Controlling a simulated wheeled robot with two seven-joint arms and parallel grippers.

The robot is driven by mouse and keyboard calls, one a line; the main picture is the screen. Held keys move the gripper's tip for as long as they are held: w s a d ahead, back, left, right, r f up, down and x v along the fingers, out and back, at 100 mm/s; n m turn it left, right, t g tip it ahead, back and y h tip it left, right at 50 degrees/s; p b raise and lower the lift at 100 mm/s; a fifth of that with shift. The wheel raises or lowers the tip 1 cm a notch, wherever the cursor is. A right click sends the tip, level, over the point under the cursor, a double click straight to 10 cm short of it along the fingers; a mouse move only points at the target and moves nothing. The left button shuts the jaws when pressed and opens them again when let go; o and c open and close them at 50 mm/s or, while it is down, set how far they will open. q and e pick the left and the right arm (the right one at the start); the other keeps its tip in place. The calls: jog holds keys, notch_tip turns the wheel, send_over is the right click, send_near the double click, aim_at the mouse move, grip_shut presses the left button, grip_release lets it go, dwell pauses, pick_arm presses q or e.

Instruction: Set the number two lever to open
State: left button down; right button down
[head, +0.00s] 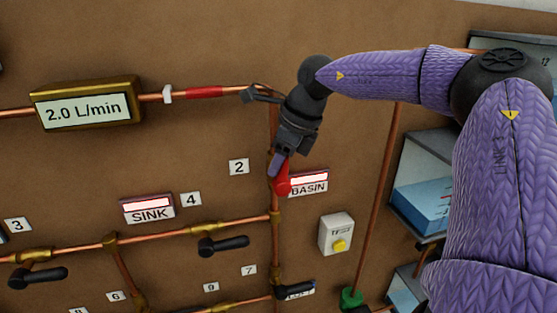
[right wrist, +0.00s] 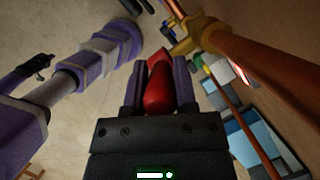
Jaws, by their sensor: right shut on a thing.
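The number two lever has a red handle (head: 283,185) on the vertical copper pipe, right of the "2" plate (head: 238,167). My right gripper (head: 279,163) reaches it from above and is shut on the handle. In the right wrist view the red handle (right wrist: 158,92) sits between the two purple fingers (right wrist: 159,85), beside the brass valve body (right wrist: 195,38). The fingers partly hide the handle, so its exact angle to the pipe is hard to tell. A small dark-ended purple shape at the wrist view's far left may be my left gripper; its jaws are unclear.
A red-lit BASIN sign (head: 308,183) is close right of the lever, and a red-lit SINK sign (head: 148,208) is further left. Black levers (head: 222,246) sit on lower pipes. A flow meter (head: 86,107) reads 2.0 L/min. A yellow-button box (head: 336,234) is at right.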

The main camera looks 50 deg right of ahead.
jog(key=shift+s+f, duration=0.1)
jog(key=shift+f, duration=0.05)
jog(key=shift+c, duration=2)
grip_release()
jog(key=v, duration=1)
jog(key=shift+b, duration=0.4)
